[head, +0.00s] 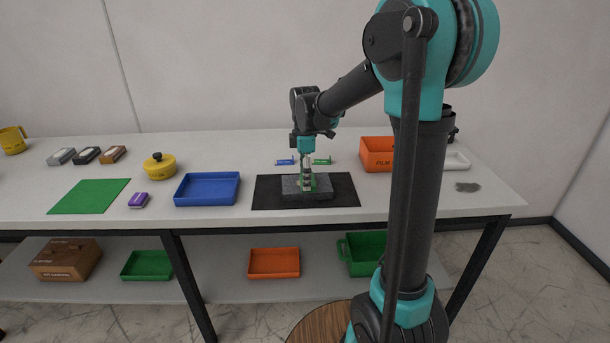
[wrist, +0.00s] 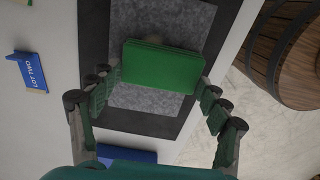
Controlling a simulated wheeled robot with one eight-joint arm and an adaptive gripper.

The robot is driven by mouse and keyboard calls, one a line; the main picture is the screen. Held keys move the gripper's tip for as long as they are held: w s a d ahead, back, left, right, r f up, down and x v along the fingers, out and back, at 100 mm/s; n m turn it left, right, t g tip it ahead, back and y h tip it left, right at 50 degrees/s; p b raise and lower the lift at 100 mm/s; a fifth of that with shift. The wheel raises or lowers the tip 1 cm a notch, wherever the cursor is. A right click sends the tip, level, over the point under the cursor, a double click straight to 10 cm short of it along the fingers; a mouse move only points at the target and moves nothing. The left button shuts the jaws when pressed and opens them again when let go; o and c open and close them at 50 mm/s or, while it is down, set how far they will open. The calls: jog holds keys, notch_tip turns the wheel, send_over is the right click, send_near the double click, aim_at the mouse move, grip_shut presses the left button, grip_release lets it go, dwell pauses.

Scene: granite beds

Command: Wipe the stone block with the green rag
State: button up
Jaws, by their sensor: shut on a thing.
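The grey stone block (head: 290,186) lies flat on a black mat (head: 342,190) in the middle of the table. In the wrist view the stone block (wrist: 198,20) fills the upper middle, on the dark mat (wrist: 93,40). The green rag (wrist: 160,66) is a folded pad over the block, between my fingertips. My gripper (wrist: 158,80) is shut on the rag; in the head view my gripper (head: 306,180) points down at the block. A dark smudge shows on the block just beyond the rag. I cannot tell whether the rag touches the stone.
A blue tray (head: 208,203) stands left of the mat, and an orange bin (head: 376,154) stands behind right. Blue (head: 285,162) and green (head: 322,161) label stands are behind the mat. A yellow pot (head: 160,167) and green mat (head: 90,197) are farther left.

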jog(key=shift+w, duration=1.15)
jog(key=shift+s+f, duration=0.1)
jog(key=shift+s, duration=1.15)
jog(key=shift+w, duration=1.25)
jog(key=shift+s, duration=1.3)
jog(key=shift+f, duration=0.1)
jog(key=shift+r, duration=0.95)
jog(key=shift+w, duration=0.1)
